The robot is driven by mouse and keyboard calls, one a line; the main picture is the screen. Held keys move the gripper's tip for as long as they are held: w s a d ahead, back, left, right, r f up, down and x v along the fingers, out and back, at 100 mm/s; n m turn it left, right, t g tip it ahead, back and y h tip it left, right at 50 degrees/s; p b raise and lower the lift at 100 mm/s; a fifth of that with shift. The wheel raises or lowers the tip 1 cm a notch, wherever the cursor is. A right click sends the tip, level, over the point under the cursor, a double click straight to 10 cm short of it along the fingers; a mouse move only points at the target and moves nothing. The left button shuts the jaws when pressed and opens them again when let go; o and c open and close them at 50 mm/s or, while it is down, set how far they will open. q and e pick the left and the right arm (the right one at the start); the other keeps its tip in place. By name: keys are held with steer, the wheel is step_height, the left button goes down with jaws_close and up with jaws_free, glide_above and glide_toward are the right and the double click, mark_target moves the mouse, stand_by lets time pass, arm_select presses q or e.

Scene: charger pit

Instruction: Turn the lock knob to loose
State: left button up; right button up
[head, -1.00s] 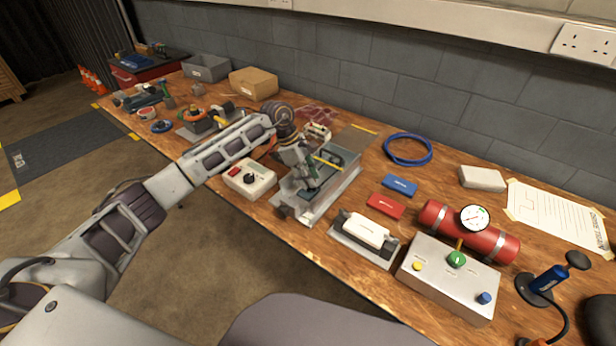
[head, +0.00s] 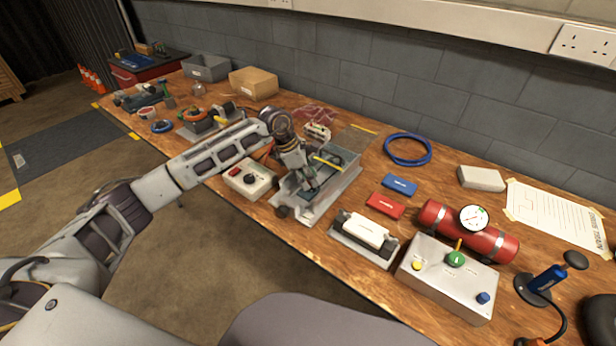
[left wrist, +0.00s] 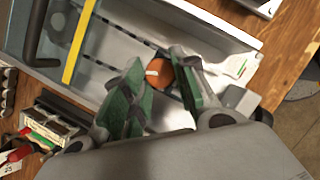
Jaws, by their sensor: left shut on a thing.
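The lock knob (left wrist: 161,67) is a small round orange-brown knob with a white pointer mark, set in a grey metal fixture (left wrist: 205,35). In the left wrist view the mark lies toward the knob's left side. My left gripper (left wrist: 158,62) has its green-padded fingers on either side of the knob, shut on it. In the head view my left gripper (head: 308,182) reaches down into the grey fixture (head: 325,207) and hides the knob. A small white label with green (left wrist: 241,67) sits on the fixture right of the knob; its text is unreadable. My right gripper is out of view.
A white box with a black knob and red switch (head: 250,179) stands left of the fixture. A white block in a holder (head: 366,236), red pad (head: 386,206) and blue pad (head: 399,185) lie to its right. A yellow strip (left wrist: 78,42) crosses the fixture.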

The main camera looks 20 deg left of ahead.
arm_select(q)
steer(key=n+t, duration=0.1)
steer(key=n, duration=0.3)
steer(key=shift+s+d+n+t+y, duration=0.1)
steer(key=shift+s+n+t+y, duration=0.1)
steer(key=shift+n+t+y, duration=0.2)
steer(key=shift+n+y, duration=0.3)
steer(key=shift+n, duration=0.6)
steer(key=shift+d+n+t+y+b, duration=0.15)
steer(key=shift+n+t+y+b, duration=0.2)
steer(key=shift+n, duration=0.45)
steer(key=n, duration=0.2)
steer(key=shift+s+d+n+y+b, duration=0.1)
steer(key=shift+n+y+b, duration=0.2)
steer(key=shift+y, duration=0.05)
steer(key=shift+d+n+t+y+b, duration=0.1)
steer(key=shift+n+t+y+b, duration=0.15)
steer(key=shift+n+y+b, duration=0.9)
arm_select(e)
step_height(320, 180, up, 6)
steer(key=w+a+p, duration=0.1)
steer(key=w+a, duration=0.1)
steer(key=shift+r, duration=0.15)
arm_select(q)
steer(key=shift+n+h, duration=0.45)
steer(key=shift+n, duration=0.1)
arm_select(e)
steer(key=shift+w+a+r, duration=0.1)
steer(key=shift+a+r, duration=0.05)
